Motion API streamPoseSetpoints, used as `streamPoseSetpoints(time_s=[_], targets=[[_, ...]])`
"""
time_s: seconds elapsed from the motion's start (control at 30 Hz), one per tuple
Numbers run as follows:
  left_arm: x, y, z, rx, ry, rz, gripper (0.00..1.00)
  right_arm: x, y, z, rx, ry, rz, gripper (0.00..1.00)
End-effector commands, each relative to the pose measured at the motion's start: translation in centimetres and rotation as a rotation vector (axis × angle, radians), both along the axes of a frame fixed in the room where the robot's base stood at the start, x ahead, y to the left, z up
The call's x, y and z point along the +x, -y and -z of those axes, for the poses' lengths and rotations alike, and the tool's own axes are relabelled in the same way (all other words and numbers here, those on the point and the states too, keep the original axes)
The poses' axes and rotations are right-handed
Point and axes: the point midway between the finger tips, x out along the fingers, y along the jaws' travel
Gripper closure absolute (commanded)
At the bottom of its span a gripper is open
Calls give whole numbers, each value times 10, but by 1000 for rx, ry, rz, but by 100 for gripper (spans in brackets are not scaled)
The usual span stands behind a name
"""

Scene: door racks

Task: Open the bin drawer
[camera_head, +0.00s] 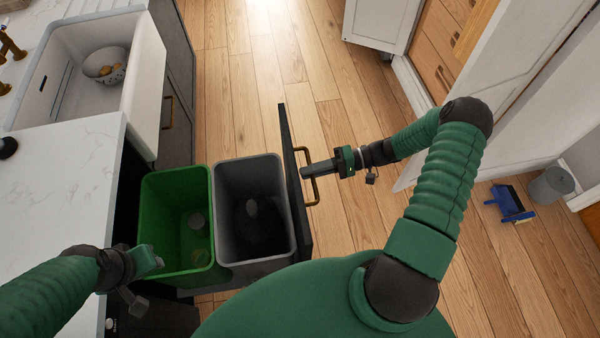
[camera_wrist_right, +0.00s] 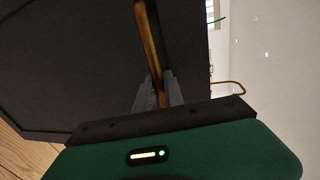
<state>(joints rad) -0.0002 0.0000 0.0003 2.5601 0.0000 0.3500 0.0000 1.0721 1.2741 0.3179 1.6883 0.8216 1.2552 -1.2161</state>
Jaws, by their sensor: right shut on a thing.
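The bin drawer is pulled out from the cabinet, with a dark front panel (camera_head: 296,190). It holds a green bin (camera_head: 178,190) and a grey bin (camera_head: 250,172) side by side, each with a few items at the bottom. A brass handle (camera_head: 312,190) is on the outer face of the front. My right gripper (camera_head: 308,171) is shut on this handle; the right wrist view also shows the brass handle (camera_wrist_right: 148,45) between the fingers (camera_wrist_right: 158,92). My left gripper (camera_head: 158,262) is over the near left edge of the green bin; its fingers are too small to judge.
A white sink (camera_head: 143,90) with a colander (camera_head: 104,66) and a marble counter (camera_head: 65,165) are at the left. Wooden floor (camera_head: 345,230) lies clear beyond the drawer front. A blue dustpan (camera_head: 510,203), a grey bucket (camera_head: 552,184) and open white doors (camera_head: 500,80) are at the right.

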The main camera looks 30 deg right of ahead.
Motion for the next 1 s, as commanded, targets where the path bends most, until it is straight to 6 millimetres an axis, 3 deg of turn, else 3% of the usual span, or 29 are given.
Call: streamPoseSetpoints(time_s=[0.53,0.57,0.7,1.0], targets=[[0,0,2,0,0,-1,64,-4,6,5,-7,-5,-2,100],[0,0,2,0,0,0,64,-4,6,5,-7,-5,-2,86],[0,0,2,0,0,0,64,-3,6,4,-5,-4,-1,68],[0,0,2,0,0,0,64,-3,6,1,-3,0,0,66]])
